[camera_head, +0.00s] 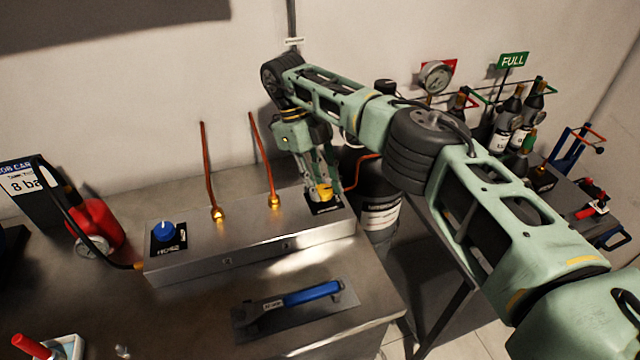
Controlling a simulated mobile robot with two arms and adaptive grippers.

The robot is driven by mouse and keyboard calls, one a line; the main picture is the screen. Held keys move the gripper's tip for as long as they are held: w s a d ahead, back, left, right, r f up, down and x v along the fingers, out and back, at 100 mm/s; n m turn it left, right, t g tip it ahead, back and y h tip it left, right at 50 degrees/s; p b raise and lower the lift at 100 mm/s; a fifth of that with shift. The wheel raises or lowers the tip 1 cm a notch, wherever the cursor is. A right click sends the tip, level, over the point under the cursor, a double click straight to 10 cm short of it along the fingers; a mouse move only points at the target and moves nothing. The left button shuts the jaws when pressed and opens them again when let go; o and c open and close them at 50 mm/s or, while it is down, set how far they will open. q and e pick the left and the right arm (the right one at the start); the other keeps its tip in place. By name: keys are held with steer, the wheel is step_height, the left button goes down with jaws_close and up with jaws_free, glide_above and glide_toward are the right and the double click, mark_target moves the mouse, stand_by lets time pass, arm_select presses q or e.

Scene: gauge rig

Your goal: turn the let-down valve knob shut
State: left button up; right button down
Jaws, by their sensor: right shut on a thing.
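A grey metal block (250,243) on the bench carries two knobs. A yellow knob (324,194) sits on a black label plate at its right end. A blue knob (164,231) sits on a similar plate at its left end. I cannot read either label well enough to tell which valve it names. My right gripper (326,184) points down over the yellow knob, its fingers shut on it and partly hiding it. My left gripper is not in view.
Two copper pipes (208,170) rise from the block between the knobs. A blue-handled tool (300,297) lies in front. A red cylinder with a gauge (96,222) stands at left. Bottles (506,122) stand farther right.

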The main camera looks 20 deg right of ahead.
mark_target(319, 190)
steer(key=shift+s+a+f, duration=0.2)
steer(key=shift+f, duration=0.05)
steer(key=c, duration=1.6)
jaws_free()
steer(key=shift+a+r, duration=0.1)
steer(key=shift+r, duration=0.1)
steer(key=shift+r, duration=0.1)
step_height(319, 190, up, 10)
steer(key=shift+f, duration=0.1)
